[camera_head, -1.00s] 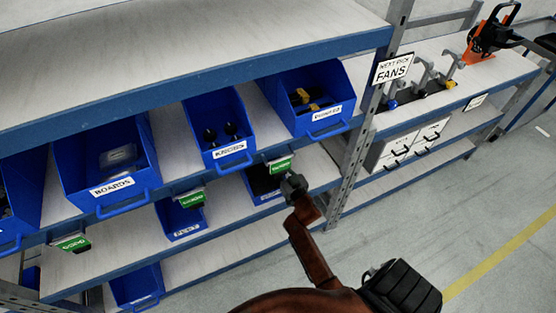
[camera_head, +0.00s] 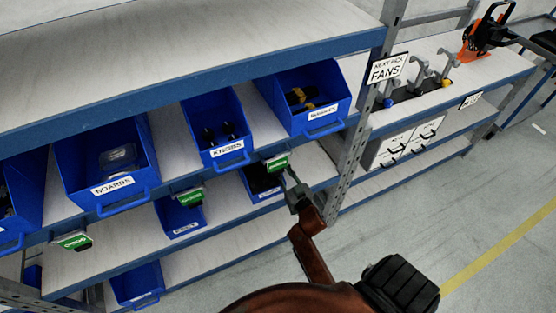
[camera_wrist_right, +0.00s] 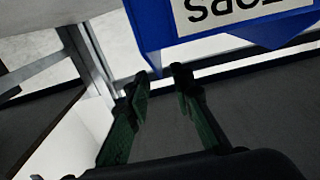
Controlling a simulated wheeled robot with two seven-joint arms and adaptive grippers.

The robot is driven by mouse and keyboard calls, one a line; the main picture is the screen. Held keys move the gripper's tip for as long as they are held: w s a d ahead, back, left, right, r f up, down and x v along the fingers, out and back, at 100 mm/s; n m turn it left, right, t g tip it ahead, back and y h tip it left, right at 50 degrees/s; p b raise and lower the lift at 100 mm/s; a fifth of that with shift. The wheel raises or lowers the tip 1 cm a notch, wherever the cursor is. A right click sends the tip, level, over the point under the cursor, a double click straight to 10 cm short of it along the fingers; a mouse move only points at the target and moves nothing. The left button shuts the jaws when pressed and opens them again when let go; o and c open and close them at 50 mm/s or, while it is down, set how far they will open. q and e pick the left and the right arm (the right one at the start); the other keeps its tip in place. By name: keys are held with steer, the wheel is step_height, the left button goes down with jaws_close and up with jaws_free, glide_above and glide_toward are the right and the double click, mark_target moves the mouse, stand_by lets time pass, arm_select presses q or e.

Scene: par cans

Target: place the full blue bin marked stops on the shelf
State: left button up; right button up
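In the right wrist view, a blue bin (camera_wrist_right: 152,25) fills the top; its white label is upside down and cut off, with letters that fit "STOPS". My right gripper (camera_wrist_right: 160,78) is open just below the bin's edge, with a gap between its fingers and nothing in it. In the head view, the right gripper (camera_head: 291,180) is beside a blue bin with dark contents (camera_head: 250,190) on the lower shelf (camera_head: 235,235). This bin's label is too small to read, so I cannot confirm it is the same one. My left gripper is not in view.
Bins marked BOARDS (camera_head: 75,178) and KNOBS (camera_head: 198,120) and another blue bin (camera_head: 325,82) stand on the middle shelf. A grey upright (camera_head: 352,155) stands right of the gripper. The floor (camera_head: 420,215) is clear.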

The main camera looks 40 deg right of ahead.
steer(key=v, duration=0.6)
steer(key=shift+p, duration=0.45)
